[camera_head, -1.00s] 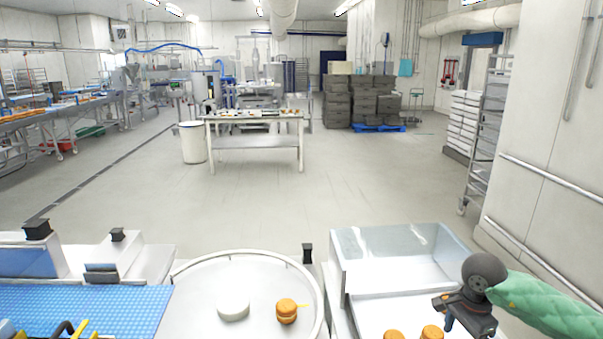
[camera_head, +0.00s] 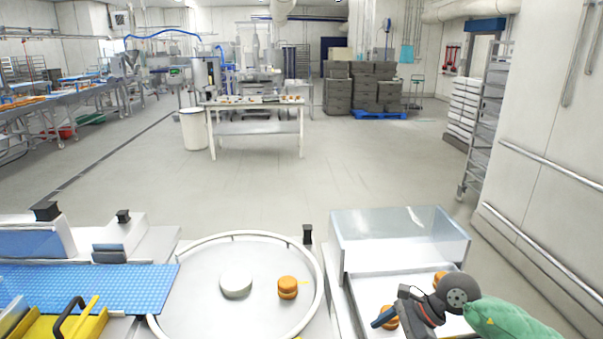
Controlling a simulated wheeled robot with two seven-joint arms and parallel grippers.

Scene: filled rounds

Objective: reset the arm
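My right arm, in a green sleeve, comes in from the right edge in the head view. Its dark gripper (camera_head: 394,318) hangs over the white tray area on the right, pointing down and left. One finger with a blue side shows, but the gap between the fingers is not clear. An orange round (camera_head: 389,312) shows right behind that finger, and I cannot tell whether they touch. Another orange round (camera_head: 440,277) lies in the tray behind the wrist. My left gripper is not in view.
A round white turntable (camera_head: 210,305) with a raised rim holds a white disc (camera_head: 236,284) and an orange stacked round (camera_head: 287,287). A blue conveyor belt (camera_head: 90,285) and a yellow piece with a black handle (camera_head: 60,326) are at left. A clear guard (camera_head: 400,237) stands behind the tray.

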